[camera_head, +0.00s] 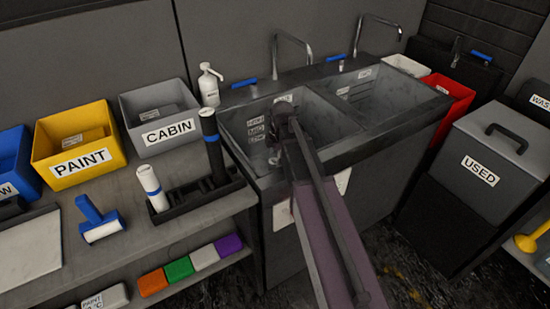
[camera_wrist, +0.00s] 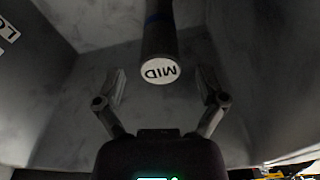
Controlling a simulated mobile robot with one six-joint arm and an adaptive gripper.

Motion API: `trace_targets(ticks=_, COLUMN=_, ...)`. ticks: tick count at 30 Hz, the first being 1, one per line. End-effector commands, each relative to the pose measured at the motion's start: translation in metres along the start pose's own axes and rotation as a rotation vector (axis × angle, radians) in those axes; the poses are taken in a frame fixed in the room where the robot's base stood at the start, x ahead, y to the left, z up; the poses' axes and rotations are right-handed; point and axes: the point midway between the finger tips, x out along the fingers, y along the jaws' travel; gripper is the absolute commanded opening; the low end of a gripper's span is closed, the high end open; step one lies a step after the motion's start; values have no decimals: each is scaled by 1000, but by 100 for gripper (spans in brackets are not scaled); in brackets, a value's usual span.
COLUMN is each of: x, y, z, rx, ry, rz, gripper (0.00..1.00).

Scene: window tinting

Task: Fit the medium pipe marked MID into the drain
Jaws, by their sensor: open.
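The pipe marked MID (camera_wrist: 158,40) is dark with a blue band and a white end cap, in the wrist view. Its lettered cap faces my camera, and its other end runs out of the top of the picture. My gripper (camera_wrist: 160,85) is open, with one finger on each side of the cap and a gap on both sides. In the head view my arm reaches over the left sink basin (camera_head: 235,125).
A black rack (camera_head: 195,205) left of the sink holds a tall black pipe (camera_head: 212,165) with a blue band and a shorter white one (camera_head: 152,187). Basin walls stand close around my gripper. Faucets (camera_head: 292,38) rise behind, and the USED bin (camera_head: 490,150) stands to the right.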

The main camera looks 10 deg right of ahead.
Motion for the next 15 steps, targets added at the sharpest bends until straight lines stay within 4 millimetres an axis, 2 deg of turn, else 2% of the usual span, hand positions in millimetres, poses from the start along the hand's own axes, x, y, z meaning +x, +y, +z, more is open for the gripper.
trace_targets(ticks=1, x=-9, y=0, z=0, rx=0, ry=0, rz=0, gripper=90)
trace_targets(ticks=15, x=-49, y=0, z=-1, rx=0, ry=0, rz=0, gripper=90)
